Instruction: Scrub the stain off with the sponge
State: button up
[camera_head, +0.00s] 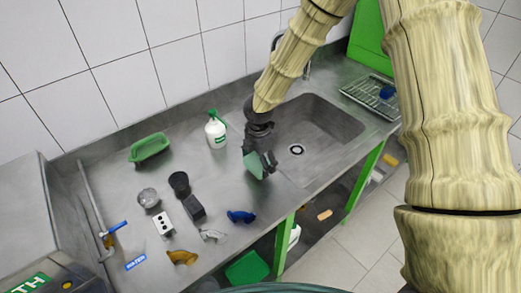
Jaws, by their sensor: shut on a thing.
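My gripper (262,158) is above the front part of the steel counter, just left of the sink. It is shut on a small green piece that appears to be the sponge (254,165), which is held tilted. I cannot tell whether the sponge touches the counter. The steel counter (115,190) has a mottled grey surface. No stain stands out clearly; it may be hidden behind my gripper or too faint to see.
A white spray bottle (216,132) and a green tray (151,147) stand at the back. A dark cup (179,184), white box (163,223) and blue fitting (241,216) stand left of my gripper. The sink (318,132) lies right, beside a wire rack (368,95).

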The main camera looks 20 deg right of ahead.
jog(key=shift+r+p, duration=1.55)
jog(key=shift+r, duration=1.15)
jog(key=shift+s, duration=0.1)
